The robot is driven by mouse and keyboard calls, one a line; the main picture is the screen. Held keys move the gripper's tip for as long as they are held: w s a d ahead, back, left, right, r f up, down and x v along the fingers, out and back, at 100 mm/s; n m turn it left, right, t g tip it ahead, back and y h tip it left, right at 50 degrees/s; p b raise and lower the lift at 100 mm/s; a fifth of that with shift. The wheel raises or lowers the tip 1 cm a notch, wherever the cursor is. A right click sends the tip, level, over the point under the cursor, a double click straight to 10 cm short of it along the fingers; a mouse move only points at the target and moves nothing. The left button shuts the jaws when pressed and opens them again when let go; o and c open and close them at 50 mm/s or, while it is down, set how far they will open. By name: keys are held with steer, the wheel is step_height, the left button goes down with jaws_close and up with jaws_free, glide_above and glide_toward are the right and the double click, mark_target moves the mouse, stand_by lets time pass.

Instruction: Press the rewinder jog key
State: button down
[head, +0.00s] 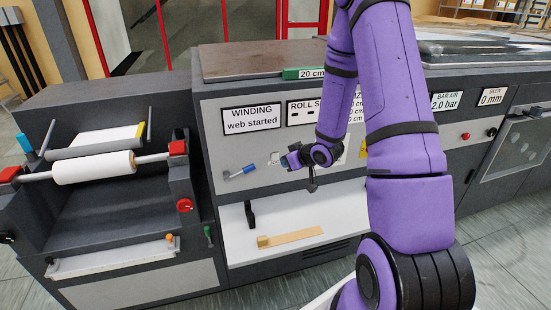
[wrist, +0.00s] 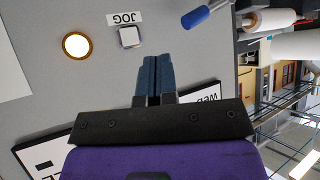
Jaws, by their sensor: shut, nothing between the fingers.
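The jog key (wrist: 130,37) is a small pale square button on the grey panel, beside its JOG label (wrist: 124,18) in the wrist view. My gripper (wrist: 156,60) is shut and empty, its dark blue fingers side by side. In the wrist picture its fingertips are just below and right of the key; I cannot tell how far they stand off the panel. In the head view my gripper (head: 288,161) is at the front panel of the middle machine, and I cannot make out the key clearly there.
A lit round button (wrist: 76,46) is near the key in the wrist view. A blue-handled lever (head: 240,171) juts from the panel left of my gripper. The WINDING display (head: 252,118) reads "web started". A white roll (head: 93,167) sits on the left unit.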

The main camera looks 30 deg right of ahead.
mark_target(275, 157)
step_height(275, 157, down, 6)
steer(key=s+t+y, duration=0.1)
steer(key=y, duration=0.1)
steer(key=shift+s+a+m, duration=0.2)
steer(key=shift+s+m, duration=0.05)
steer(key=shift+m, duration=0.05)
steer(key=w+d, duration=0.2)
steer(key=w, duration=0.6)
steer(key=shift+w+d, duration=0.25)
steer(key=shift+w, duration=0.1)
stand_by(2.1)
steer(key=shift+w+d, duration=0.1)
steer(key=shift+w, duration=0.15)
steer(key=shift+w+d, duration=0.1)
steer(key=shift+w, duration=0.3)
stand_by(0.7)
steer(key=shift+s, duration=0.15)
steer(key=shift+s+a, duration=0.25)
steer(key=shift+s, duration=0.4)
